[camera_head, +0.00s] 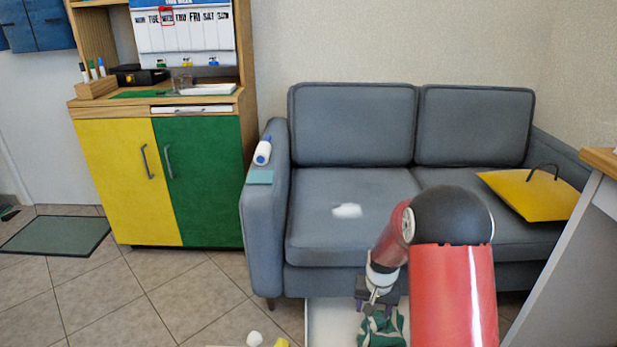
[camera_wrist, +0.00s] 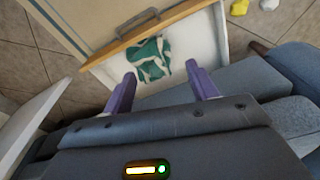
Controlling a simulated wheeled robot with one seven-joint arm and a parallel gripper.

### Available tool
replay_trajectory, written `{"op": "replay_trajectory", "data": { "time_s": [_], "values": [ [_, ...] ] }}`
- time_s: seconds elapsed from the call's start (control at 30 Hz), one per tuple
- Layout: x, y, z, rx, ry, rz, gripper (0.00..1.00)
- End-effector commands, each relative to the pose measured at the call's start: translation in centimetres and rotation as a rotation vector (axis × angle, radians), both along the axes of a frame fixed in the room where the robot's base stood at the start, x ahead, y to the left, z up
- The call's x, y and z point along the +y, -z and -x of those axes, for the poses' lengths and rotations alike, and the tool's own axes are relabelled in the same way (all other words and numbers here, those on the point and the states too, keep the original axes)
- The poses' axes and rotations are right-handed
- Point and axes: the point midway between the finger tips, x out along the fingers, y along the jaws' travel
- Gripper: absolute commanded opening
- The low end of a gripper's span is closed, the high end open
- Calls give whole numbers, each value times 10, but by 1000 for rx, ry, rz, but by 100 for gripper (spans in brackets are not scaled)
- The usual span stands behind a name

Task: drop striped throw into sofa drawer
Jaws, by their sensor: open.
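The striped throw (camera_head: 383,328), green and white, is a crumpled bundle just below my gripper (camera_head: 372,300) in the head view. In the wrist view the throw (camera_wrist: 150,58) shows beyond the fingertips, within the outline of the pulled-out sofa drawer (camera_wrist: 205,38). My gripper (camera_wrist: 161,74) is open, its two purple fingers spread apart with nothing visibly held. I cannot tell whether the throw lies fully on the drawer bottom. The drawer, white inside with a wooden front, also shows in the head view (camera_head: 322,322) below the sofa, partly hidden by my arm.
The grey sofa (camera_head: 350,130) stands behind, with a white item (camera_head: 347,210) and a yellow cushion-like piece (camera_head: 530,192) on its seat. A bottle (camera_head: 262,152) lies on its left armrest. A yellow and green cabinet (camera_head: 160,180) stands left. Small items lie on the floor beside the drawer.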

Motion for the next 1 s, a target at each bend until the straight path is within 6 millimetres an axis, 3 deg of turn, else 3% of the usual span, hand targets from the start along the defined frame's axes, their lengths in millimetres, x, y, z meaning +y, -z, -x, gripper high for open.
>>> {"op": "replay_trajectory", "data": {
  "time_s": [0.03,0.2,0.5,0.7,0.9,1.0],
  "values": [
    [1,-28,4,-26,-9,2,58],
    [5,-113,34,-92,-48,11,58],
    [13,-226,121,-208,-119,28,58],
    [17,-271,191,-286,-166,42,58],
    [19,-289,252,-349,-204,55,58],
    [20,-291,270,-369,-216,59,58]
  ]
}}
